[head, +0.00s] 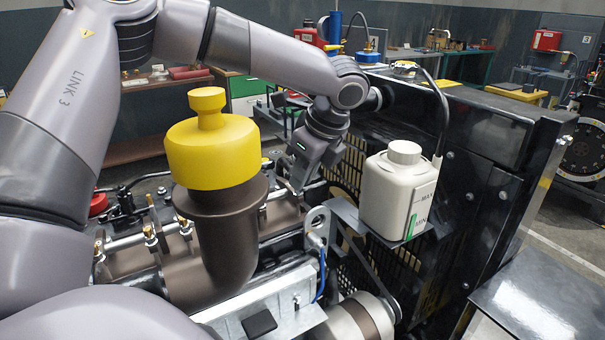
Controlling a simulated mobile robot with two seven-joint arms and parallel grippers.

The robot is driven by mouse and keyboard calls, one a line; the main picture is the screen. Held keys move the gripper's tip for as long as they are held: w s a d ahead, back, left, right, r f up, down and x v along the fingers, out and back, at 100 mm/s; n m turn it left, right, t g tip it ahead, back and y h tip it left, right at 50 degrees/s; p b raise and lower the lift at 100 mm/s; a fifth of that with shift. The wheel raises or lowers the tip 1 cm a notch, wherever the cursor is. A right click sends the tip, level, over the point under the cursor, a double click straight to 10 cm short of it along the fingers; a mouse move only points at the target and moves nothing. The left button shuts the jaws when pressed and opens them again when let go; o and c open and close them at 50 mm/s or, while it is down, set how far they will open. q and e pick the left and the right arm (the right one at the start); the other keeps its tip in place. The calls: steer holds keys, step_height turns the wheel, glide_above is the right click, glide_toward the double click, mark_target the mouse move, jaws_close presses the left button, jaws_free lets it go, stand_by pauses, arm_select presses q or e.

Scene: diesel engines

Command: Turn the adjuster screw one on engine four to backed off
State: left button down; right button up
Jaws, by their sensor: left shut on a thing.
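The engine (190,277) fills the lower middle of the head view. Several brass-tipped screws or fittings (150,234) stand in a row along its left side, partly behind the yellow-capped pipe. My left gripper (292,188) reaches down behind that pipe, to the left of the white bottle. Its fingers are shut on a small part at the engine's far end. That part looks like an adjuster screw, but the fingers hide it, and its turn position cannot be seen. My right gripper is not in view.
A brown pipe (226,245) with a yellow cap (213,150) rises close in front of my left gripper. A white bottle (398,195) stands on a bracket to its right. The black radiator frame (485,190) closes off the right. Workbenches stand behind.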

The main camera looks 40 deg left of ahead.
arm_select(q)
steer(key=shift+w+a+r+n+g+h, duration=0.15)
steer(key=shift+n+g, duration=0.3)
steer(key=shift+n, duration=0.8)
steer(key=shift+w+f+n+g+h, duration=0.1)
steer(key=shift+n+g+h, duration=0.25)
steer(key=shift+n, duration=0.85)
steer(key=shift+w+a+r+n+g+h, duration=0.15)
steer(key=shift+n+g, duration=0.35)
steer(key=shift+n, duration=0.75)
steer(key=shift+d+f, duration=0.1)
steer(key=c, duration=1.2)
jaws_free()
steer(key=shift+o, duration=0.2)
